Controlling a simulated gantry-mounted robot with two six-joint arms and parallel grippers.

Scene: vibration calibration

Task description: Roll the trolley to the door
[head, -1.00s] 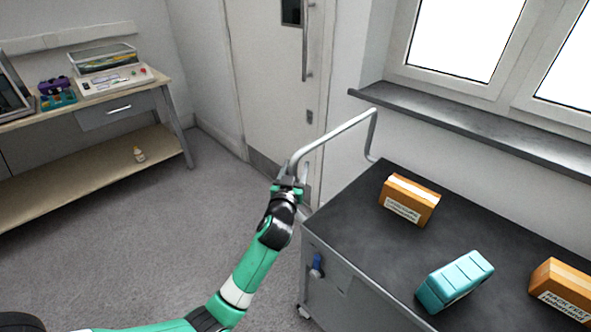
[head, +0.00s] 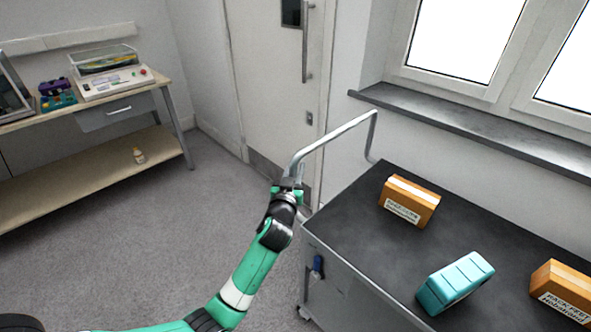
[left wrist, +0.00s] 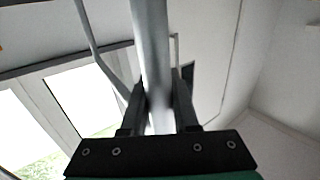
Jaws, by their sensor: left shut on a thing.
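The trolley (head: 345,232) has a dark flat top and grey sides and stands at the right in the head view. Its grey push handle (head: 340,133) rises at the end facing the door. My left gripper (head: 289,184) is shut on the near upright part of this handle. In the left wrist view the handle bar (left wrist: 152,60) runs between the two fingers of the gripper (left wrist: 160,105). The door (head: 270,80) is pale, with a long vertical pull handle (head: 306,45), and stands behind the trolley handle. My right gripper is not in view.
Two orange boxes (head: 409,203) (head: 562,288) and a teal case (head: 455,283) rest on the trolley top. A window sill (head: 470,125) runs along the right wall. A workbench (head: 165,85) with instruments stands at the left. The grey floor (head: 180,240) between is clear.

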